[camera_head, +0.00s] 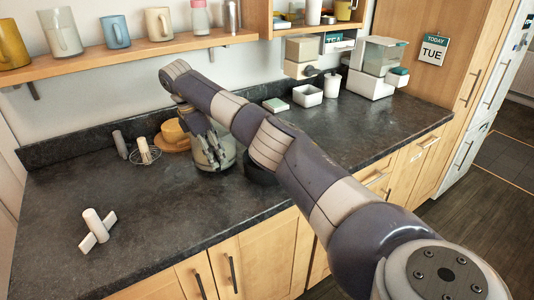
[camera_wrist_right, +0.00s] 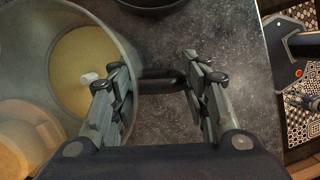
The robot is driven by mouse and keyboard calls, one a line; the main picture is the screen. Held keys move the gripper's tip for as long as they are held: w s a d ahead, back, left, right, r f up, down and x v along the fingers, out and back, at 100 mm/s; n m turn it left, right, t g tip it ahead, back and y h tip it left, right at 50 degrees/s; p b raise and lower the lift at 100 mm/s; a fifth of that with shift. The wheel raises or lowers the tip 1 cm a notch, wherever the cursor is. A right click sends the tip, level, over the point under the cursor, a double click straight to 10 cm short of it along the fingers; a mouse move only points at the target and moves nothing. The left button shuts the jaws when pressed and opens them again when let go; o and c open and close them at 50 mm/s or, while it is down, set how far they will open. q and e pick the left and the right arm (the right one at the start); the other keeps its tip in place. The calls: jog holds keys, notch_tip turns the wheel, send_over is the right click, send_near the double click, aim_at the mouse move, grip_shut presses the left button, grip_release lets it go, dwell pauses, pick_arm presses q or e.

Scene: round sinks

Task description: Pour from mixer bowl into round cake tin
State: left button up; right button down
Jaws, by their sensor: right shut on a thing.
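The mixer bowl (camera_head: 229,153) is a grey-green bowl standing upright on the counter, partly behind my right gripper (camera_head: 212,142). In the right wrist view the bowl (camera_wrist_right: 105,30) fills the left side, with pale yellow batter (camera_wrist_right: 85,55) inside and a small white patch over it. My right gripper (camera_wrist_right: 156,78) is shut on the bowl's dark handle (camera_wrist_right: 158,84), between its fingers. A dark round tin, seemingly the cake tin (camera_head: 258,175), stands right of the bowl, mostly hidden by my arm. Its edge shows at the top of the right wrist view (camera_wrist_right: 150,6). My left gripper is out of view.
A yellow cake-like thing on a wooden board (camera_head: 170,144) sits close behind the bowl. A white tool (camera_head: 97,226) lies front left. The counter's left part (camera_head: 60,200) has free room.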

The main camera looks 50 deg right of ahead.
jog(key=shift+s+d+t, duration=0.1)
jog(key=shift+t, duration=0.2)
jog(key=shift+s+d+r+m+t+y, duration=0.1)
jog(key=shift+s+d+r+t+y, duration=0.4)
jog(key=shift+s+t, duration=0.35)
jog(key=shift+s+d+r+m+t+y, duration=0.1)
jog(key=shift+s+d+r+t+y, duration=0.15)
jog(key=shift+s+r+t+y, duration=0.6)
jog(key=shift+s+d+r+m+t+y, duration=0.1)
jog(key=shift+s+d+t+y, duration=0.3)
jog(key=shift+t, duration=0.8)
jog(key=shift+s+f, duration=0.1)
jog(key=shift+s, duration=0.05)
jog(key=shift+s+d+f+t+y, duration=0.15)
jog(key=shift+f+t+y, duration=0.2)
jog(key=shift+t, duration=0.55)
jog(key=shift+r+t+y, duration=0.15)
jog(key=shift+t+y, duration=0.25)
jog(key=shift+t, duration=0.3)
jog(key=shift+s+f+t+y, duration=0.1)
jog(key=shift+f+t+y, duration=0.35)
jog(key=shift+t, duration=0.45)
dwell(0.9)
jog(key=shift+r, duration=0.1)
dwell(1.2)
